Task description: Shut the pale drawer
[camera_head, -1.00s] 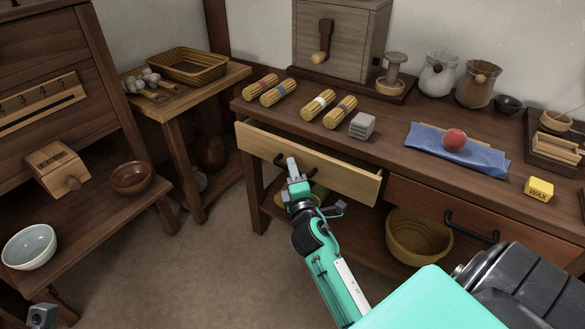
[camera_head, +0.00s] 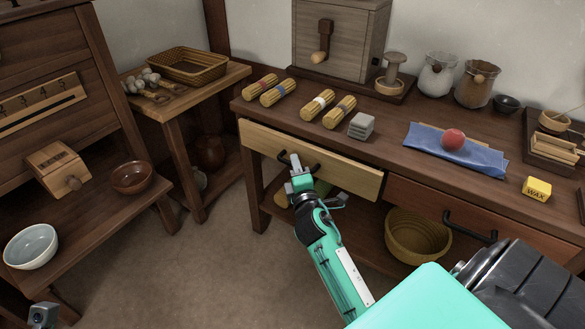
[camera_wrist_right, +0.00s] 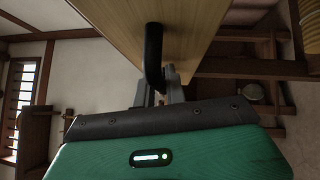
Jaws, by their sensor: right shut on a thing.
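The pale drawer (camera_head: 335,168) sits in the front of the dark bench, its front nearly flush under the bench top. I cannot tell whether a small gap remains. My right gripper (camera_head: 296,165) is shut on the drawer's black bar handle (camera_head: 312,167). In the right wrist view the handle (camera_wrist_right: 153,55) stands out from the pale front (camera_wrist_right: 190,30), with the gripper's fingers (camera_wrist_right: 166,86) at its end. A small grey part (camera_head: 43,315) at the bottom left edge may be my left gripper; its jaws cannot be made out.
A reddish drawer (camera_head: 420,198) is beside the pale one. A basket (camera_head: 415,235) stands below.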

